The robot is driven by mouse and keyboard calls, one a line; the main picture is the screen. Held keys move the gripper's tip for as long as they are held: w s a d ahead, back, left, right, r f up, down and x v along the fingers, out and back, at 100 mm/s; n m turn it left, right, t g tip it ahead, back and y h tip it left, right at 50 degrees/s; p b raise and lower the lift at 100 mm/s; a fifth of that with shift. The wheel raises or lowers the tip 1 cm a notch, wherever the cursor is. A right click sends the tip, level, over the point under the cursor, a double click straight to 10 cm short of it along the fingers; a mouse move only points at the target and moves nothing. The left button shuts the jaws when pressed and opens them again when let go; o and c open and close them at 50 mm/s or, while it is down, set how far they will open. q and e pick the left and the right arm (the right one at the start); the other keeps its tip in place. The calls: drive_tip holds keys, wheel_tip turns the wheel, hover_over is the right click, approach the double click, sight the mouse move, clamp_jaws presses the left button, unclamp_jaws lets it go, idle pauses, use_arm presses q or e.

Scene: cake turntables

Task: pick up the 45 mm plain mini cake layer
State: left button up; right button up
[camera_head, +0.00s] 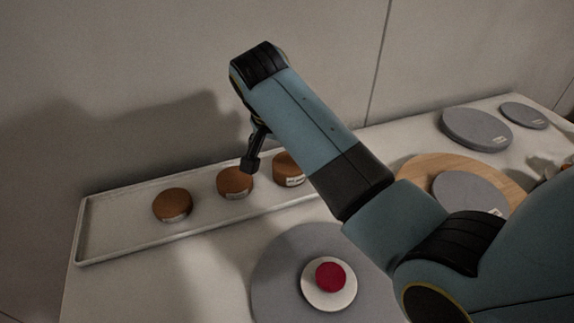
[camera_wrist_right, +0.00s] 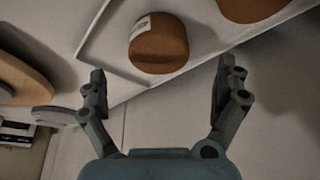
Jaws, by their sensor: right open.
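Three brown plain mini cake layers stand in a row on a long pale tray (camera_head: 120,243) in the head view: a left one (camera_head: 172,204), a middle one (camera_head: 235,181) and a right one (camera_head: 286,166). Each has a small white label too small to read, so I cannot tell which is 45 mm. My right gripper (camera_head: 250,163) appears close to the middle and right cakes, partly covering the middle one. In the right wrist view my right gripper (camera_wrist_right: 160,78) is open and empty, with one cake (camera_wrist_right: 158,50) just beyond the fingertips and another (camera_wrist_right: 250,8) at the top edge. My left gripper is out of view.
A grey turntable (camera_head: 275,280) at the front bears a white disc (camera_head: 317,297) with a red piece (camera_head: 331,277). A wooden board (camera_head: 415,168) with a grey disc (camera_head: 465,190) stands right. More grey discs (camera_head: 476,130) (camera_head: 524,115) lie back right. A wall rises behind the tray.

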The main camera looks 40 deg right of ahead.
sight(289, 163)
drive_tip(key=shift+w+d+f, duration=0.15)
drive_tip(key=shift+d+f, duration=0.05)
drive_tip(key=shift+f, duration=0.25)
drive_tip(key=x, duration=0.5)
drive_tip(key=shift+d+f, duration=0.1)
drive_tip(key=shift+f, duration=0.15)
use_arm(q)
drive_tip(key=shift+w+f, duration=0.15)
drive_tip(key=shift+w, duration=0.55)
use_arm(e)
drive_tip(key=c, duration=0.4)
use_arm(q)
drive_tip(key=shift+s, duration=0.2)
use_arm(e)
drive_tip(key=c, duration=0.8)
